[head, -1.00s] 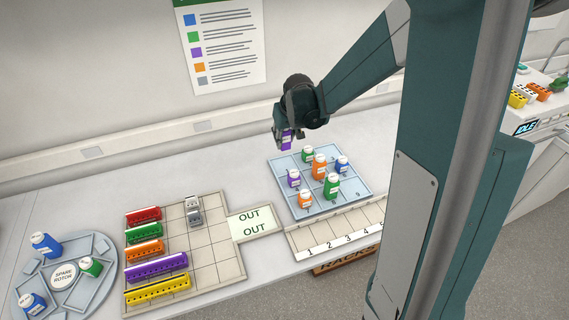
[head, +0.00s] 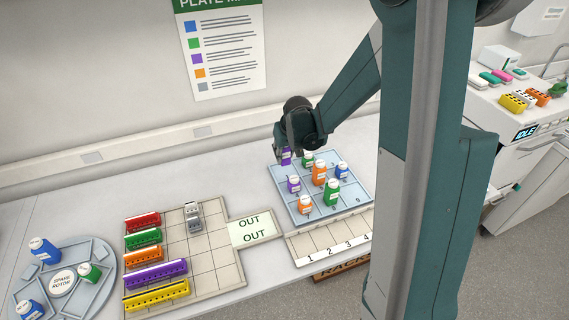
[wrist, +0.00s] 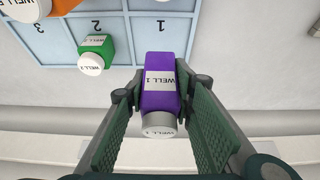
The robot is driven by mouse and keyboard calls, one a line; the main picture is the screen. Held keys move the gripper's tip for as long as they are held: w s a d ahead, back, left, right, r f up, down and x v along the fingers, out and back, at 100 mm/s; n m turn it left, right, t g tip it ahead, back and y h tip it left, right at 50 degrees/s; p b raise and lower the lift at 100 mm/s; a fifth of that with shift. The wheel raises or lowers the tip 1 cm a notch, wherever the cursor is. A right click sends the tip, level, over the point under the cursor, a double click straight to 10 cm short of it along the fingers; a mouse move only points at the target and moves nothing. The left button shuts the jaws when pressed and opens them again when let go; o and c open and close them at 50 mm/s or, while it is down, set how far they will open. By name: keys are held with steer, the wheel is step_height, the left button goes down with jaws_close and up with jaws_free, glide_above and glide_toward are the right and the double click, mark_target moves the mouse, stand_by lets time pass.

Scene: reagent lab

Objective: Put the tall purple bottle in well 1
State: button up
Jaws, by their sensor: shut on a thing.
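The tall purple bottle (wrist: 162,82) has a white cap and a label reading WELL 1. My gripper (wrist: 162,92) is shut on it, with a finger at each side. The bottle also shows in the head view (head: 286,158), at the back left corner of the blue well plate (head: 347,205). Well 1 (wrist: 163,24), marked 1, lies at the bottle's base end in the wrist view. I cannot tell whether the base touches the plate.
A green bottle (wrist: 96,53) stands in well 2, close beside the held bottle. Orange, blue, green and shorter purple bottles fill other wells. A numbered rack strip (head: 315,248) lies in front. The wall (head: 100,80) is behind.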

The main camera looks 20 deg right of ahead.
mark_target(285, 163)
steer(key=shift+f, duration=0.25)
steer(key=shift+f, duration=0.1)
steer(key=shift+f, duration=2)
steer(key=shift+f+b, duration=0.15)
steer(key=shift+b, duration=0.15)
steer(key=o, duration=0.9)
steer(key=shift+r, duration=0.2)
steer(key=shift+p+v, duration=0.5)
steer(key=shift+v, duration=5.45)
steer(key=shift+s, duration=0.1)
